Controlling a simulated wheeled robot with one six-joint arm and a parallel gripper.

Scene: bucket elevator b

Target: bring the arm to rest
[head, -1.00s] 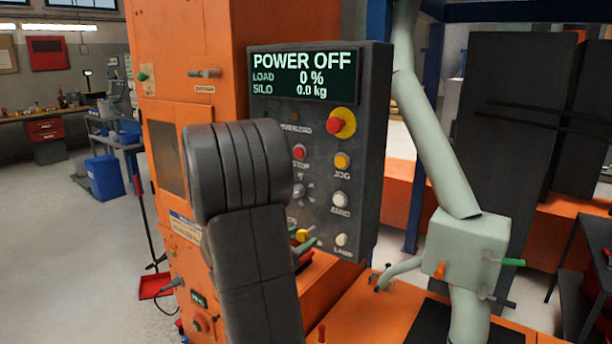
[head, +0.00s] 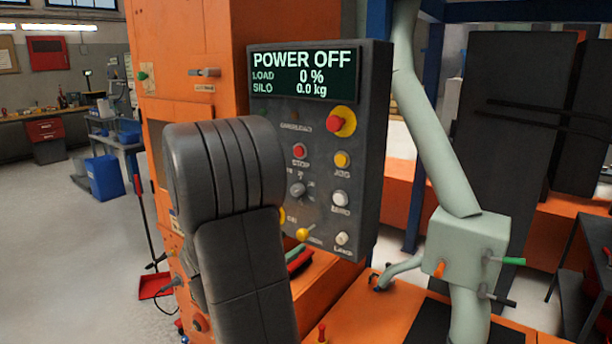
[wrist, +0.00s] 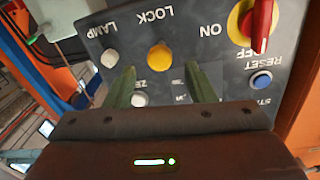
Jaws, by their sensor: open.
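My arm (head: 235,220), dark grey and thick, stands in front of the left part of the control panel (head: 371,150) in the head view. My gripper (wrist: 160,70) shows in the wrist view with its two green fingers apart and nothing between them. The fingers point at the panel's lower controls, which appear upside down there. A yellow knob (wrist: 160,56) marked LOCK lies beyond the gap; I cannot tell how far. The gripper itself is hidden behind my arm in the head view.
The panel's display (head: 304,73) reads POWER OFF. A red switch on yellow (wrist: 260,25) is at the wrist view's upper right. A pale green pipe with a valve box (head: 467,250) stands right of the panel. Open floor (head: 70,260) lies at the left.

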